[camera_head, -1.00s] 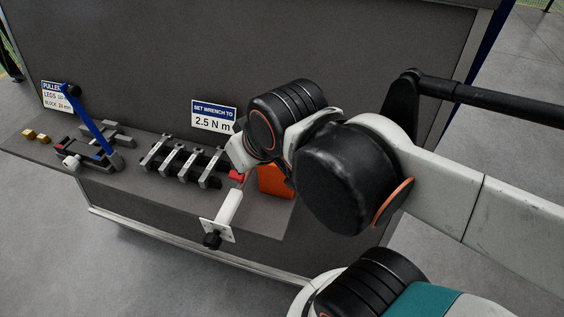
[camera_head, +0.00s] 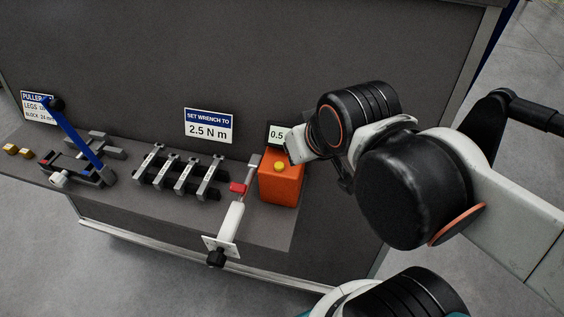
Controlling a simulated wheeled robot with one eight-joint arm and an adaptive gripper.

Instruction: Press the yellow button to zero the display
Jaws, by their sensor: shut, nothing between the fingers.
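The yellow button (camera_head: 280,166) is a small round knob on top of an orange box (camera_head: 281,187) near the right end of the shelf. A small display (camera_head: 276,134) behind the box reads 0.5, with its right part hidden by my wrist. My gripper (camera_head: 345,183) seems to be the narrow dark piece under the wrist, right of the orange box; most of it is hidden by my arm. It is shut and empty, apart from the button. Nothing covers the button in this view.
A wrench with a red part (camera_head: 238,188) and white handle (camera_head: 231,221) stands left of the box. A rack with several bars (camera_head: 182,178) and a puller with a blue lever (camera_head: 76,138) are farther left. A sign (camera_head: 209,126) reads 2.5 N m.

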